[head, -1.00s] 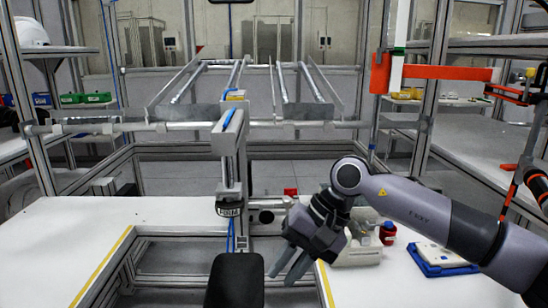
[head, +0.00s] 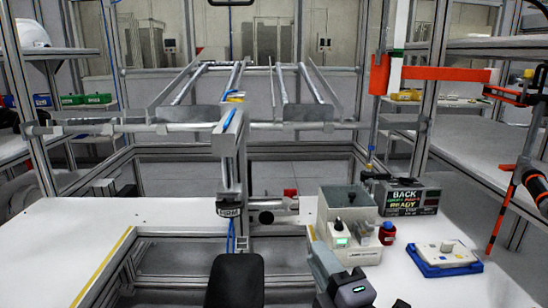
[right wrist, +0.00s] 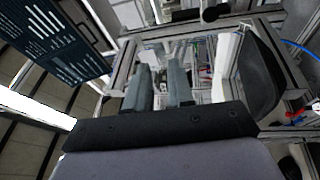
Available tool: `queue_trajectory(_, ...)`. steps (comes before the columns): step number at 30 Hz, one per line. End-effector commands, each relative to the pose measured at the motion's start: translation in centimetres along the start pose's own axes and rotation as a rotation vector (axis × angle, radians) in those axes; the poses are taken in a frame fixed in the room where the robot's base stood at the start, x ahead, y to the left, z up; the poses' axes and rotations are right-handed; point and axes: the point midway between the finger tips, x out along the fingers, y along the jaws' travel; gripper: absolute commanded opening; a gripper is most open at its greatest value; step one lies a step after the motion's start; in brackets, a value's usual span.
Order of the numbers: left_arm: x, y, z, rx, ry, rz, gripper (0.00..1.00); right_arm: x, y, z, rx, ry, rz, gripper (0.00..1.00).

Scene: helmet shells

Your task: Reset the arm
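My right gripper (head: 322,258) is low in the middle of the head view, in front of the white table's inner edge, with part of my arm cut off by the bottom border. In the right wrist view its two grey fingers (right wrist: 159,72) stand apart with a gap between them. Nothing is held in that gap. My left gripper and left arm do not show in either view.
On the right table (head: 400,275) stand a grey box device with a green light (head: 350,238), a red bottle (head: 387,234), a display box (head: 410,199) and a blue tray with a white device (head: 444,260). The left tabletop (head: 60,235) is clear. A metal rail rig (head: 240,125) stands centrally.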

Motion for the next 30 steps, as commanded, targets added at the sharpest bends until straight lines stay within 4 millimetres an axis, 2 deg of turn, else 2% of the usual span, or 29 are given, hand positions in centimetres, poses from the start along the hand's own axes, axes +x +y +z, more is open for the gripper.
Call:
queue_trajectory(1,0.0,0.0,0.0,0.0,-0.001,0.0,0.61,-1.7,-2.2,1.7,0.139,-0.082,-0.095,0.22)
queue_trajectory(3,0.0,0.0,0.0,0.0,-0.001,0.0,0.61,-4.3,-5.2,3.8,0.323,-0.202,-0.218,0.22)
queue_trajectory(5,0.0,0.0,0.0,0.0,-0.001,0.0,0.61,-6.9,-7.6,5.2,0.475,-0.309,-0.319,0.22)
queue_trajectory(9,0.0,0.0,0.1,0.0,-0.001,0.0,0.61,-14.2,-12.6,7.2,0.791,-0.571,-0.535,0.22)
queue_trajectory(12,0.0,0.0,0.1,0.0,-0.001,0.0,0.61,-19.1,-14.9,7.5,0.957,-0.74,-0.654,0.22)
queue_trajectory(15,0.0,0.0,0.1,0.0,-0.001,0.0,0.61,-23.2,-16.3,7.4,1.077,-0.885,-0.746,0.22)
queue_trajectory(21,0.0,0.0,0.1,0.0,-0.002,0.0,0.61,-30.2,-17.4,6.6,1.24,-1.135,-0.882,0.22)
queue_trajectory(25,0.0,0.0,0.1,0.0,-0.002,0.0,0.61,-34.4,-17.5,5.8,1.315,-1.291,-0.958,0.22)
queue_trajectory(30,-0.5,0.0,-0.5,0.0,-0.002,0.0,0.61,-32.4,-18.7,6.1,1.335,-1.209,-0.896,0.22)
